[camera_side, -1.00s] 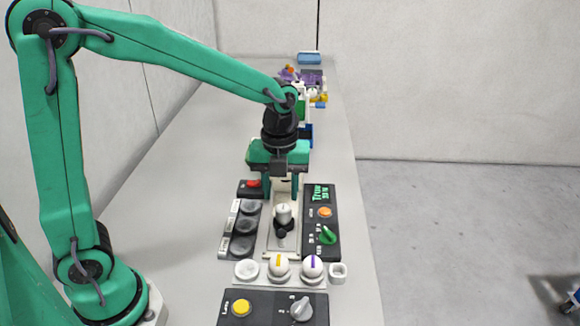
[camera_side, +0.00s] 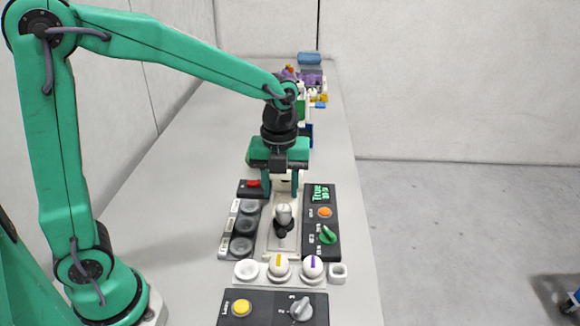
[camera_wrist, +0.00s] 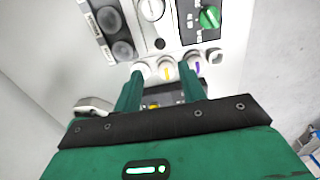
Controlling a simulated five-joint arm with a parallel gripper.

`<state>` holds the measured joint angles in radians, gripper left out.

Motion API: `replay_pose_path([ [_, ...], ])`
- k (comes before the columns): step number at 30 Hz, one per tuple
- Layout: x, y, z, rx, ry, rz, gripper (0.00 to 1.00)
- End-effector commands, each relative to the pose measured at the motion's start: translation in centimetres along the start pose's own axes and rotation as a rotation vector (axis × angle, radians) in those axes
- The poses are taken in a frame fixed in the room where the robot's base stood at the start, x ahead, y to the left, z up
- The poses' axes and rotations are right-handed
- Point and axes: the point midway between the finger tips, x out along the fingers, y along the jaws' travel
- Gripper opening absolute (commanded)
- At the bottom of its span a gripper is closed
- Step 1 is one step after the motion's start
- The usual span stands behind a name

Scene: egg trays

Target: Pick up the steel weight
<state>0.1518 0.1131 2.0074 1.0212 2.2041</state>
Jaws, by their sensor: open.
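A small shiny grey metal piece, likely the steel weight (camera_side: 283,212), stands upright on the pale plate (camera_side: 272,244) in the middle of the console in the side view. A dark knob (camera_side: 281,232) is just in front of it. My gripper (camera_side: 281,190) points down over the far part of the plate, with its green fingers apart and nothing between them. It is behind and above the metal piece in the picture, not touching it as far as I can see. In the wrist view my gripper (camera_wrist: 160,74) is open; I cannot clearly make out the weight there.
A dark strip with round wells (camera_side: 242,246) lies left, and a panel with a green knob (camera_side: 327,235) lies right. In front are a yellow-striped egg (camera_side: 280,266), a purple-striped egg (camera_side: 312,267) and a yellow-button box (camera_side: 262,315). The table to the left is clear.

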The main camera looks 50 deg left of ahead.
Motion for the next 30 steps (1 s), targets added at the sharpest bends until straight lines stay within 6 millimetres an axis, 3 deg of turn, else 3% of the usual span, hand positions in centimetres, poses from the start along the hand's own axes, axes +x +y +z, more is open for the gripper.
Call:
replay_pose_path([
  [11,0.0,0.0,0.0,0.000,0.000,0.000,0.41],
  [15,0.0,0.0,0.0,0.000,0.000,0.000,0.61],
  [24,0.1,0.0,0.2,-0.001,0.000,0.001,0.61],
  [30,1.6,-0.1,2.4,-0.004,0.002,0.002,0.61],
])
